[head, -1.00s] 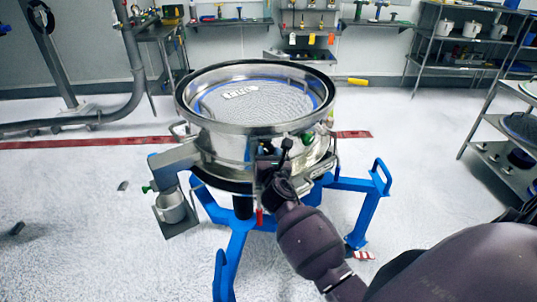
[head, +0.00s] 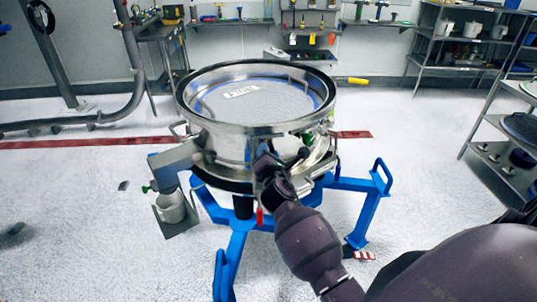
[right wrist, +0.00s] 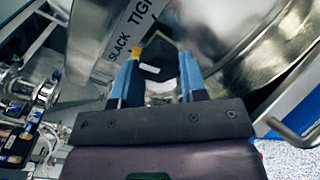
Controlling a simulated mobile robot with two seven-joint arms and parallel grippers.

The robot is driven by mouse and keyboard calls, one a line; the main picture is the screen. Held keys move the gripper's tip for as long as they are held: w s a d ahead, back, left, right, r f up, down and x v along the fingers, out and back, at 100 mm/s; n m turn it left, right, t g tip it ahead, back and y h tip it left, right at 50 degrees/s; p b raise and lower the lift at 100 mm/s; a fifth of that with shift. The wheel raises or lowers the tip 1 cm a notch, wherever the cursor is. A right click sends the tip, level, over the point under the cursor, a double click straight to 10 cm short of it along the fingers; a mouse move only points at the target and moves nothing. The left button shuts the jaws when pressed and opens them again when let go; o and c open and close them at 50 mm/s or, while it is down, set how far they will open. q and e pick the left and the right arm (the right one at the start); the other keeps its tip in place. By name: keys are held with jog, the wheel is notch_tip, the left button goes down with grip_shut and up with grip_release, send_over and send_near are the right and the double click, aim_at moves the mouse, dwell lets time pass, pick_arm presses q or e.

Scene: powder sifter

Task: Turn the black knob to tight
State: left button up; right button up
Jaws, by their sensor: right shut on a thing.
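The round steel sifter (head: 225,145) stands on a blue frame in the middle of the head view. My right gripper (head: 268,160) is at its front, against the lower rim, and hides the knob there. In the right wrist view, the blue fingers of my right gripper (right wrist: 158,75) are shut on the black knob (right wrist: 150,62). A yellow tip (right wrist: 137,50) shows beside the knob, near the label plate (right wrist: 125,35) reading SLACK and TIGHT. The knob's exact setting is hard to read. My left gripper is not in view.
The blue frame (head: 367,210) has legs and handles around the sifter. A grey pot (head: 170,206) sits under the spout at left. A steel rack (head: 505,150) stands at right. Shelves line the back wall. The floor around is mostly clear.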

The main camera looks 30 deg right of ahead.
jog(key=shift+r+m+b, duration=0.1)
jog(key=shift+m+b, duration=0.2)
jog(key=shift+m, duration=5.3)
jog(key=o, duration=0.9)
jog(key=shift+s+a, duration=0.1)
